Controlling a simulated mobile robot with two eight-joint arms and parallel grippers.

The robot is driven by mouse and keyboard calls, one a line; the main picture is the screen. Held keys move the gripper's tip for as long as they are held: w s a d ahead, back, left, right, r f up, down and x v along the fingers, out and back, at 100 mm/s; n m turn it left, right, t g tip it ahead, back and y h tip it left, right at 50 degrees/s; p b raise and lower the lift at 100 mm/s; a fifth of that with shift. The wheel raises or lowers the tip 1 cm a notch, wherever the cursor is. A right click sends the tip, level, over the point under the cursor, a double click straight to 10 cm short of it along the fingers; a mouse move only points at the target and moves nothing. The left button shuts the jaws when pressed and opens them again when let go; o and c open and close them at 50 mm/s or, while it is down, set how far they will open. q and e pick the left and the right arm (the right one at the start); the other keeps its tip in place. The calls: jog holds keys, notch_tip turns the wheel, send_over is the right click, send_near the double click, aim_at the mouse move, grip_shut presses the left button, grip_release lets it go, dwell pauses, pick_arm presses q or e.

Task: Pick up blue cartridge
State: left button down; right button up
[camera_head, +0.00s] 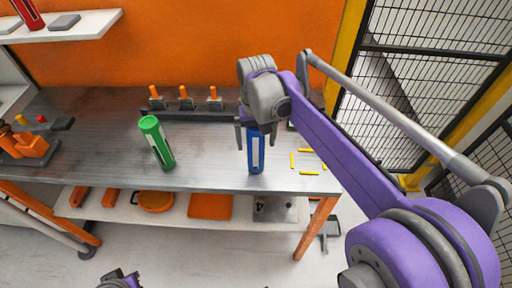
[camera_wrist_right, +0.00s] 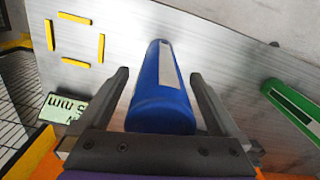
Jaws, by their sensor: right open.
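The blue cartridge (camera_head: 256,155) with a white label stands upright on the grey table near its front edge. My right gripper (camera_head: 256,136) is over its top, with one finger on each side. In the right wrist view the blue cartridge (camera_wrist_right: 160,95) lies between the two open fingers (camera_wrist_right: 160,88); I see gaps beside it, and it is not clamped. Part of my left gripper (camera_head: 120,280) shows at the bottom edge of the head view; its fingers are too cut off to read.
A green cartridge (camera_head: 157,142) stands to the left on the table (camera_head: 205,172); yellow strips (camera_head: 308,173) mark a square to the right. Orange-handled parts (camera_head: 185,98) stand in a rack behind. A lower shelf (camera_head: 180,205) holds orange items. A wire fence (camera_head: 430,70) is at right.

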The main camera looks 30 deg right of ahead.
grip_shut()
dwell(0.5)
jog(key=shift+r, duration=0.2)
